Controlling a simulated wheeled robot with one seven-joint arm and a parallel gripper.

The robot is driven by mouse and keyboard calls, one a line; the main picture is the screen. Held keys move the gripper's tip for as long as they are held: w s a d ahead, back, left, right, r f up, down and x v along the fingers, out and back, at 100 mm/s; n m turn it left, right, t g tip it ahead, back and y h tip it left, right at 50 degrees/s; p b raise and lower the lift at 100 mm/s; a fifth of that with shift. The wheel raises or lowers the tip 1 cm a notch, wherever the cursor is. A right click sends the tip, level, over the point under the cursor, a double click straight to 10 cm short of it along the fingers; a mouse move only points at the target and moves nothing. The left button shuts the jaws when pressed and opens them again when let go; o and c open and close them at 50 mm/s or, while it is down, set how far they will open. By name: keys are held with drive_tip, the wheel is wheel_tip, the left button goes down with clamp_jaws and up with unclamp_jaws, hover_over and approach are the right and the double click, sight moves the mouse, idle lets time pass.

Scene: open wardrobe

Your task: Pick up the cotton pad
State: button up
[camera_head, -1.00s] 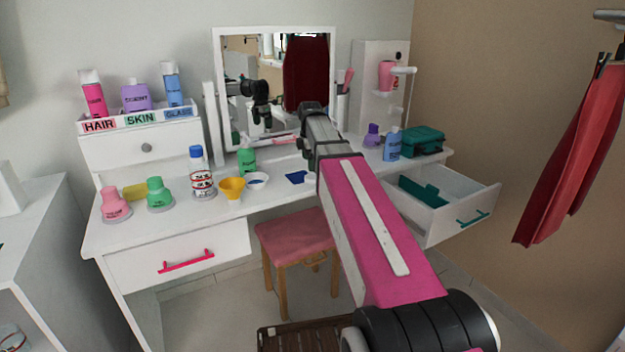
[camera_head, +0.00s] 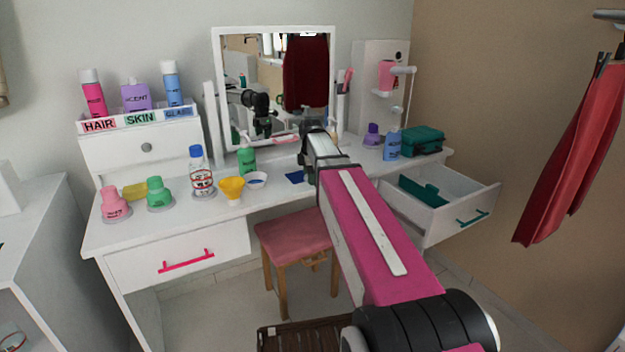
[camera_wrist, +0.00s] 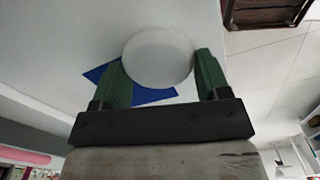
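The cotton pad (camera_wrist: 158,57) is a white round disc in the wrist view, above the blue piece. My gripper (camera_wrist: 158,62) has its two green fingers on either side of the disc, their inner faces very close to its left and right edges. I cannot tell whether they press on it or only flank it. In the head view my arm reaches over the vanity top, and the fingertips and pad are hidden behind it.
A flat blue piece (camera_head: 294,177) lies on the white vanity (camera_head: 225,213). A yellow cup (camera_head: 231,190), a white bowl (camera_head: 257,180) and a green bottle (camera_head: 247,158) stand to the left. The mirror (camera_head: 275,85) is behind. A drawer (camera_head: 440,212) is open at right.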

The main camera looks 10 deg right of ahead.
drive_tip(key=c, duration=0.4)
drive_tip(key=shift+r, duration=0.1)
drive_tip(key=shift+r, duration=0.45)
drive_tip(key=r, duration=0.3)
drive_tip(key=shift+s+a+r, duration=0.25)
drive_tip(key=shift+a, duration=0.05)
drive_tip(key=s+a+r, duration=0.2)
drive_tip(key=a, duration=0.1)
drive_tip(key=s+a+r, duration=0.1)
drive_tip(key=a+r, duration=0.1)
drive_tip(key=a, duration=0.1)
drive_tip(key=s+a+r, duration=0.2)
drive_tip(key=a, duration=0.1)
drive_tip(key=shift+s+a+r, duration=0.15)
drive_tip(key=shift+s+r, duration=0.05)
drive_tip(key=shift+s, duration=0.1)
